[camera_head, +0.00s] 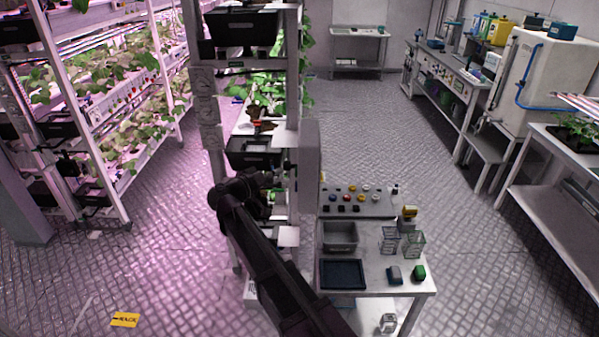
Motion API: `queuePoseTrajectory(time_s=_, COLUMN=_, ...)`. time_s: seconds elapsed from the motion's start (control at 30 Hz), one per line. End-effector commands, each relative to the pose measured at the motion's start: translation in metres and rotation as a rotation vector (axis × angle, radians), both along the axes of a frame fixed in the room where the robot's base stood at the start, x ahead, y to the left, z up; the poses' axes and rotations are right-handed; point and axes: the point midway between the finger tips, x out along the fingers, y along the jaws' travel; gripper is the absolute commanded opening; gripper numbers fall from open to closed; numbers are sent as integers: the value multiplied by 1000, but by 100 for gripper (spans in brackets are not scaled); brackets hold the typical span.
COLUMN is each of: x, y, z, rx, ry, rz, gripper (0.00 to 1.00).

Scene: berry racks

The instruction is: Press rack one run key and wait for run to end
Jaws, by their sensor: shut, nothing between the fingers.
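A white-framed berry rack (292,60) with black trays and green plants stands upright at the centre. Pale boxes (208,110) are fixed to its left post. They may carry controls, but any run key or lamp on them is too small to make out. I cannot read a rack number. My black arm rises from the bottom centre and bends at the rack's lower part. My gripper (272,181) is at the rack's near side, below a black tray (252,152). It looks shut and empty. I cannot tell whether its tip touches anything.
A metal table (377,265) right of the arm holds a grey bin (340,236), a dark tray (343,274), wire baskets (390,240) and a panel of coloured knobs (357,200). Another lit rack (85,110) stands at left. Floor is open between the racks and along the right aisle.

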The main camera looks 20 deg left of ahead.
Motion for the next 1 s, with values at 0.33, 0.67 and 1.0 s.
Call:
queuePoseTrajectory(time_s=0.33, x=-5, y=24, z=0, rx=0, ry=0, rz=0, gripper=0)
queuePoseTrajectory(time_s=0.67, x=-7, y=29, z=0, rx=0, ry=0, rz=0, gripper=0)
queuePoseTrajectory(time_s=1.0, x=-7, y=29, z=0, rx=0, ry=0, rz=0, gripper=0)
